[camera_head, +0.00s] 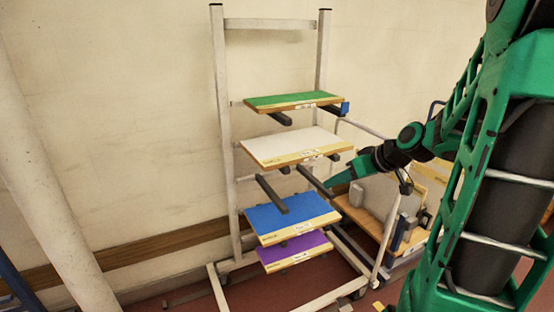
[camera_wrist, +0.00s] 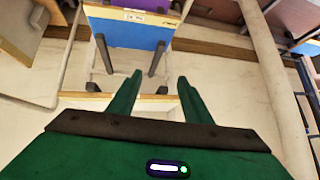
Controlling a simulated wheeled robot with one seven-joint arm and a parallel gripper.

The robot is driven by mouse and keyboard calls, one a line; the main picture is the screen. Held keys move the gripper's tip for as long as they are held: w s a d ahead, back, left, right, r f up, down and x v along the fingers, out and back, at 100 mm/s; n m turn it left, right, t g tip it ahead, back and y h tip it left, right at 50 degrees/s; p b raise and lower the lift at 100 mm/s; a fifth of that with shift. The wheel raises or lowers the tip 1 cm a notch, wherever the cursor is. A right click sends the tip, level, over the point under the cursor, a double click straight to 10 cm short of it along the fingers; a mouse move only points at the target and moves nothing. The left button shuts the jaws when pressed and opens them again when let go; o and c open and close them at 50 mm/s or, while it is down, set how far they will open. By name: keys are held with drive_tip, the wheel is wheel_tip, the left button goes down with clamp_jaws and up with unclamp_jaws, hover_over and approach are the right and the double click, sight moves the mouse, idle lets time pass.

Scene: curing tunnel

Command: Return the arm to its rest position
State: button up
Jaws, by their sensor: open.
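My green arm comes in from the right in the head view. My gripper (camera_head: 335,181) is at the right side of the rack, at a height between the white board (camera_head: 295,147) and the blue board (camera_head: 292,217). In the wrist view my gripper (camera_wrist: 159,80) has its two green fingers apart with nothing between them. The blue board (camera_wrist: 128,33) lies beyond the fingertips there. A pale board edge (camera_wrist: 120,96) shows behind the fingers. I cannot tell the exact gap between my fingers and the boards.
A pale upright rack (camera_head: 222,120) also carries a green board (camera_head: 292,100) on top and a purple board (camera_head: 295,250) lowest. Bare dark support arms (camera_head: 271,194) stick out at the gripper's level. A cart (camera_head: 380,232) with grey items stands right of the rack. A slanted post (camera_head: 45,180) is at left.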

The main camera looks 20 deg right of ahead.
drive_tip(key=s+a+f+m+g+h, duration=0.1)
drive_tip(key=s+a+m+g, duration=0.1)
drive_tip(key=s, duration=1)
drive_tip(key=s+a+f+m+g+h, duration=0.1)
drive_tip(key=s+m+g, duration=0.4)
drive_tip(key=s, duration=0.8)
drive_tip(key=shift+s+a+m+g, duration=0.2)
drive_tip(key=shift+a+m+g, duration=0.1)
drive_tip(key=shift+a+g, duration=0.55)
